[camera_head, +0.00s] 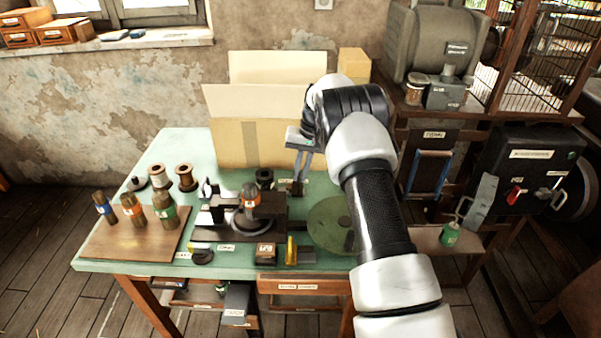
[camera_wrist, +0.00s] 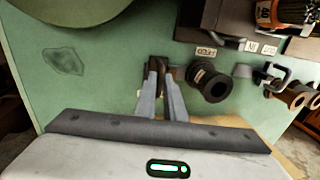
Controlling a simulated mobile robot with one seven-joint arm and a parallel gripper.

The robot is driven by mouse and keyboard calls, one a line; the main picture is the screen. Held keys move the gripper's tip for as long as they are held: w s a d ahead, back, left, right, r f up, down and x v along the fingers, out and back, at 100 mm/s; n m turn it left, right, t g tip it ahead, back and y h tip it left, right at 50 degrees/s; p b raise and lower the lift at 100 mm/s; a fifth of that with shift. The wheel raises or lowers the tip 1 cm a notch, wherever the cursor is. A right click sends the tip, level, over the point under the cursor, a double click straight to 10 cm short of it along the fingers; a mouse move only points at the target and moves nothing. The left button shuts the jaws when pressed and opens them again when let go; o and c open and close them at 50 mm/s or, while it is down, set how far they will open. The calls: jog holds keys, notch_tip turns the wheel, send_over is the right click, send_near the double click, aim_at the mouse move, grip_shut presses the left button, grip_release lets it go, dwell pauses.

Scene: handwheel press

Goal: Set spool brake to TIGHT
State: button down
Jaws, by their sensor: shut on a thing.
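My gripper (camera_head: 299,176) reaches down to the back of the green table, in front of the cardboard box. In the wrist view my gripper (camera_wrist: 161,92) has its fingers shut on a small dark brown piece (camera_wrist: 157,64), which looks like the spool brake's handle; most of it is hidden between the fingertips. It also shows below the fingers in the head view (camera_head: 297,188). A black spool (camera_wrist: 211,83) lies beside it, and the same spool shows in the head view (camera_head: 264,177). A small label (camera_wrist: 205,51) is near them; I cannot read its setting.
The handwheel press (camera_head: 240,212) stands left of my gripper. A green disc (camera_head: 328,225) lies to the right, partly behind my arm. The cardboard box (camera_head: 265,140) is close behind. Brown spools (camera_head: 187,178) and banded bottles (camera_head: 164,210) stand at the left.

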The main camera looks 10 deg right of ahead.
jog(key=a, duration=0.2)
jog(key=w+a, duration=0.1)
jog(key=a, duration=0.2)
jog(key=c, duration=1.8)
grip_release()
jog(key=shift+c, duration=0.2)
jog(key=shift+r, duration=0.15)
notch_tip(320, 180, up, 17)
send_over(295, 189)
jog(key=shift+d, duration=0.1)
